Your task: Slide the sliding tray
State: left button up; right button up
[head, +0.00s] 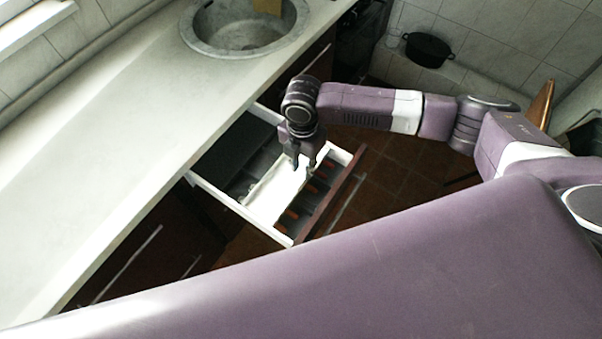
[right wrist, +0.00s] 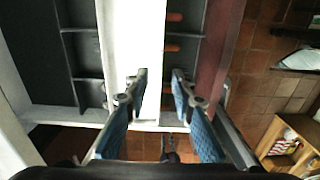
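The sliding tray looks to be the white, flat piece (head: 272,195) inside an open drawer (head: 233,203) under the counter. In the right wrist view it is a long white strip (right wrist: 132,40) running away from me. My right gripper (head: 303,165) points down over the drawer. In the right wrist view its two fingers (right wrist: 160,84) are apart with nothing held between them. They appear on either side of the white strip's right edge; I cannot tell whether they touch it. My left gripper is not in view.
Dark compartments lie left of the white piece, and a compartment with orange-brown handles (right wrist: 172,45) lies right of it. The drawer's dark red front (head: 332,195) is on the right. A counter (head: 130,130) with a round sink (head: 240,35) borders the drawer. A black pot (head: 428,50) stands far back.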

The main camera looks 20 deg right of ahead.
aim_at(302, 181)
notch_tip(302, 181, down, 6)
jog(key=shift+s+f+p, duration=0.1)
jog(key=shift+f+p, duration=0.1)
jog(key=shift+p, duration=0.25)
grip_shut()
